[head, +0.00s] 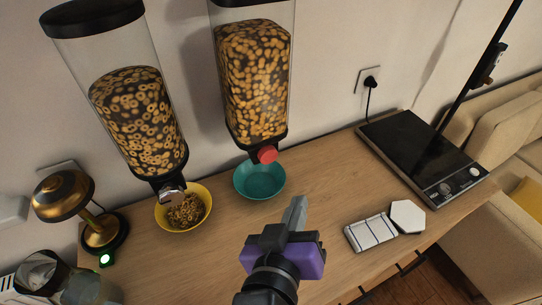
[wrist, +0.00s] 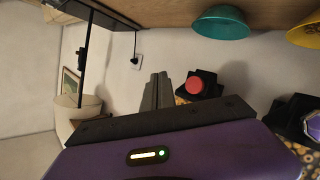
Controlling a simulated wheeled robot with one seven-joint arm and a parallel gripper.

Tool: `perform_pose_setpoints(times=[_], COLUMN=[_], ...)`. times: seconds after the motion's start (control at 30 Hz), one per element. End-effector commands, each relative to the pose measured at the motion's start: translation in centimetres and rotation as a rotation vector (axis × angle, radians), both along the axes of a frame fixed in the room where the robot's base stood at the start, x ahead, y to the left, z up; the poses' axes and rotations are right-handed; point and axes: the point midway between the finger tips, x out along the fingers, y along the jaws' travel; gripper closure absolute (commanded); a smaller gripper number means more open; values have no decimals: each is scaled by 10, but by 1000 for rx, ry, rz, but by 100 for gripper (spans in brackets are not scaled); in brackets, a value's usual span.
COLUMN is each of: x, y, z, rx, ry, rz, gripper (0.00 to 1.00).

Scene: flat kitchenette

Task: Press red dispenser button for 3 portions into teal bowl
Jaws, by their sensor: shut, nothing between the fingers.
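The red dispenser button (head: 267,155) is on the front of the right cereal dispenser (head: 253,85), low down. The teal bowl (head: 259,181) stands under that dispenser's outlet and looks empty in the head view. My gripper (head: 297,203) is shut and empty, in front of the teal bowl and to the right, apart from the button. In the wrist view, the shut fingers (wrist: 157,90) are left of the red button (wrist: 194,85). The teal bowl (wrist: 221,23) shows at the top there.
The left dispenser (head: 135,120) stands over a yellow bowl (head: 190,222) with cereal in it. A brass lamp (head: 64,195) is at the left. A white tiled piece (head: 370,233), a white hexagon (head: 407,216) and a black cooktop (head: 420,150) are at the right.

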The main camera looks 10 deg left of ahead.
Motion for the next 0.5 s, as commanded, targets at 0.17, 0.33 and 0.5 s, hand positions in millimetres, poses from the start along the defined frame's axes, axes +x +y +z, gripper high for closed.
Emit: perform_pose_setpoints(times=[0.17,0.33,0.5], x=[0,6,21], y=[0,4,15], z=[0,0,0], rx=[-1,0,1], ry=[0,-2,-1], rz=[2,2,3], gripper=[100,100,100])
